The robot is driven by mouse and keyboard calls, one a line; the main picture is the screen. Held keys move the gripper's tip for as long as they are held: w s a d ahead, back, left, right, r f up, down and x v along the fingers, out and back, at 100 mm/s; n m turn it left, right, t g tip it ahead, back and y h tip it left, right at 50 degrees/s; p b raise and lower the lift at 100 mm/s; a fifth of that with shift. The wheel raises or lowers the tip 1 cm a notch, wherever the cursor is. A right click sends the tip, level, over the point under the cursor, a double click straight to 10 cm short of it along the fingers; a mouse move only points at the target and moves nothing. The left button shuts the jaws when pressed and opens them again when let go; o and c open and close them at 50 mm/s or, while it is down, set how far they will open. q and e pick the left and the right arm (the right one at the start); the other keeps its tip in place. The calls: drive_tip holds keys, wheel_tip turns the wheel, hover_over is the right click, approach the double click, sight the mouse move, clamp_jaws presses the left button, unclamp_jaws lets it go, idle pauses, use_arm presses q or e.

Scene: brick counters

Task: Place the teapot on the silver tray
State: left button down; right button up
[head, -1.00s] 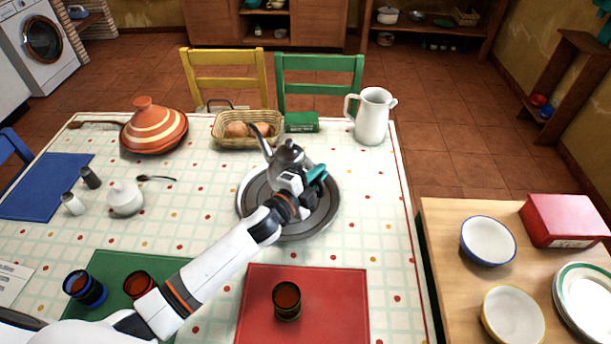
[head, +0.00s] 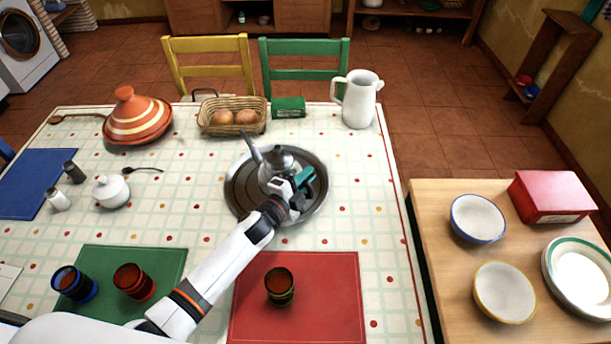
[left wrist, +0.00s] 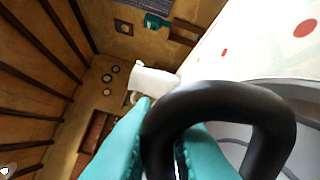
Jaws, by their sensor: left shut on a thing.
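The silver teapot (head: 281,160) is over the middle of the round silver tray (head: 238,196) in the head view, upright, with its spout to the upper left. I cannot tell whether its base touches the tray. My left gripper (head: 301,182) is at the teapot's right side, shut on its handle. In the left wrist view the black handle (left wrist: 222,95) passes between the teal fingers (left wrist: 160,150). The gripper hides part of the teapot. My right gripper is not in view.
A white pitcher (head: 358,100), a green box (head: 288,107) and a bread basket (head: 232,116) stand behind the tray. A red placemat with a cup (head: 280,286) lies in front. An orange tagine (head: 138,118) is at the far left. Tablecloth right of the tray is clear.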

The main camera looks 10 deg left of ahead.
use_arm(q)
drive_tip(key=c, duration=1.4)
unclamp_jaws()
drive_tip(key=shift+c, duration=0.2)
drive_tip(key=shift+r, duration=0.2)
drive_tip(key=v, duration=1)
drive_tip(key=shift+s+a+f, duration=0.15)
drive_tip(key=shift+s, duration=0.15)
drive_tip(key=shift+s+a+b, duration=0.25)
drive_tip(key=shift+s+b, duration=0.05)
drive_tip(key=shift+s, duration=0.35)
